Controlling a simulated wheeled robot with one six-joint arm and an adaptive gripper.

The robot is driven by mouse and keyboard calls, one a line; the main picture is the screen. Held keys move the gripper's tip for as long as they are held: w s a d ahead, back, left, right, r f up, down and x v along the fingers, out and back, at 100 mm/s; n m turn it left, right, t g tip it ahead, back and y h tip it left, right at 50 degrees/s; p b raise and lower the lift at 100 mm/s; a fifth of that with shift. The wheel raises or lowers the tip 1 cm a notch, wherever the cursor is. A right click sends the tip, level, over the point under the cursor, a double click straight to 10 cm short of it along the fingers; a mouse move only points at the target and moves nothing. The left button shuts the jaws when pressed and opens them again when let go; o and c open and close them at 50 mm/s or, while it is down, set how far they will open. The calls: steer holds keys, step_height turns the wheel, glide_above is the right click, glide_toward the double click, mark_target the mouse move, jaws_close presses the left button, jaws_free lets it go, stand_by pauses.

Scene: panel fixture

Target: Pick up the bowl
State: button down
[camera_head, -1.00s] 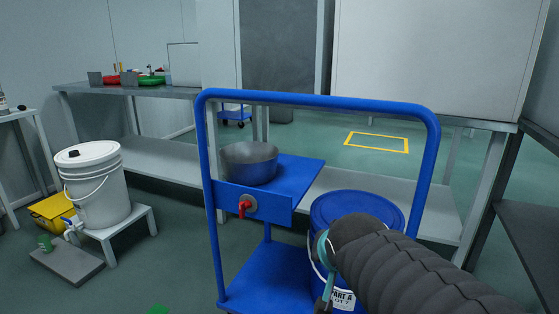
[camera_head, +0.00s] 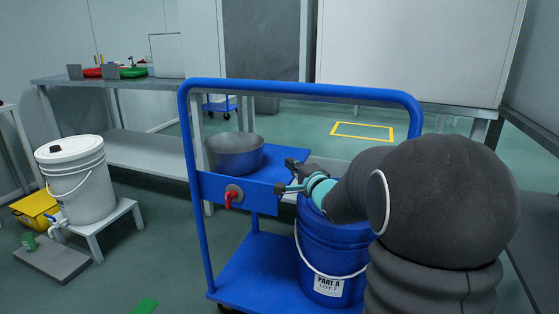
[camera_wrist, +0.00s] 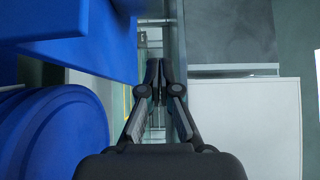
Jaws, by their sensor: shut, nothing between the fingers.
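The grey metal bowl (camera_head: 235,155) sits upright on the small blue shelf (camera_head: 284,166) of the blue cart, behind the red-handled valve (camera_head: 232,197). My gripper (camera_head: 290,176) is at the right side of the shelf, to the right of the bowl and apart from it. In the wrist view my gripper (camera_wrist: 159,68) has its fingers together with nothing between them. The bowl is not in the wrist view. A blue shelf edge (camera_wrist: 110,45) shows there at upper left.
A blue lidded bucket (camera_head: 315,245) stands on the cart below my arm. A white bucket (camera_head: 75,180) sits on a stand at left. A steel bench (camera_head: 110,82) is behind.

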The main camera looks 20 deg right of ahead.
steer(key=w, duration=0.3)
steer(key=w+a, duration=0.1)
steer(key=w, duration=0.5)
steer(key=shift+a+b, duration=0.25)
steer(key=shift+b, duration=0.1)
steer(key=shift+w+a, duration=0.3)
steer(key=shift+a, duration=0.2)
steer(key=shift+w+a, duration=0.3)
steer(key=shift+a, duration=0.2)
steer(key=shift+w+a+b, duration=0.3)
steer(key=shift+w+a, duration=0.2)
steer(key=shift+a, duration=0.1)
steer(key=shift+d, duration=0.1)
